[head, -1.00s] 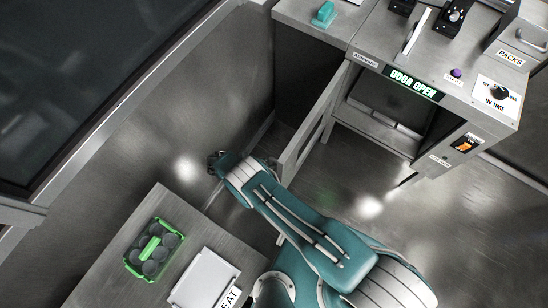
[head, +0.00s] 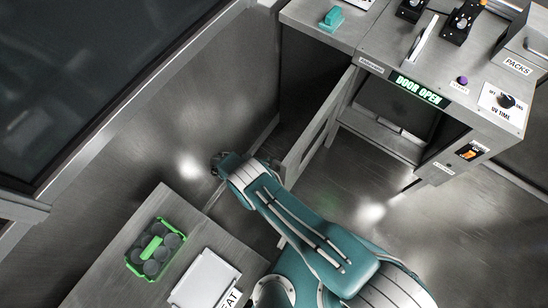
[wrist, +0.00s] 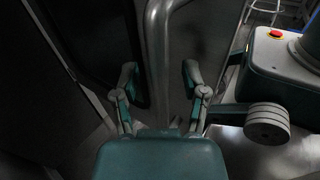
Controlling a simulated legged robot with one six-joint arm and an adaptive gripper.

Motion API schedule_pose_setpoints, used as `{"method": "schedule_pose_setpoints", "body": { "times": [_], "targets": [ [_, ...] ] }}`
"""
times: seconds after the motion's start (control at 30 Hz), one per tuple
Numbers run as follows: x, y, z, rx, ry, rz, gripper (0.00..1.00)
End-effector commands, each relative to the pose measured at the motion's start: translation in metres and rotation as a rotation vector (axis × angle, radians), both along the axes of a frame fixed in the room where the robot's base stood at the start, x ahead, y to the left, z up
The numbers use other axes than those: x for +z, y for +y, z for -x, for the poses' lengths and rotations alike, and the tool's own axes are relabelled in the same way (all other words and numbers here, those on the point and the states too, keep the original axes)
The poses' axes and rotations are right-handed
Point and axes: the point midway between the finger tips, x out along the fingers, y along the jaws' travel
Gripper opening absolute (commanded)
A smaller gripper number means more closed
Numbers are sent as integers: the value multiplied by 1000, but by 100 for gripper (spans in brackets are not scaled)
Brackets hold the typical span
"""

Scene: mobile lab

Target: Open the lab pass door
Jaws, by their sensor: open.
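The pass door (head: 318,122) is a grey framed panel in the head view, swung out from the left side of the lab cabinet opening. A lit green sign (head: 418,89) on the cabinet reads "DOOR OPEN". My gripper (head: 218,164) is left of the door panel, beyond the end of my teal arm, and looks apart from the panel. In the wrist view my gripper (wrist: 160,68) is open, with a finger on each side of a grey curved bar (wrist: 158,35). I cannot tell what the bar belongs to or whether the fingers touch it.
A bench (head: 128,232) at lower left holds a green-framed carrier (head: 155,249) with dark round items and a pale tray (head: 205,280). A large dark panel (head: 95,75) fills the upper left. The cabinet (head: 385,65) stands upper right. Floor shows right of the door.

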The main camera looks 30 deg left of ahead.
Motion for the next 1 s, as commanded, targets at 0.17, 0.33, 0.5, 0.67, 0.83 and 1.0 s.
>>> {"method": "schedule_pose_setpoints", "body": {
  "times": [0.17, 0.33, 0.5, 0.67, 0.83, 1.0],
  "targets": [
    [16, 2, -1, 0, -1, -2, 57],
    [39, 1, -1, 0, 0, -1, 57],
    [66, 2, -1, -1, -2, 0, 57],
    [89, 2, -1, 3, -6, 0, 57],
    [99, -1, -1, 2, -2, 0, 57],
    [98, 1, -1, 1, 0, 1, 57]
  ]
}}
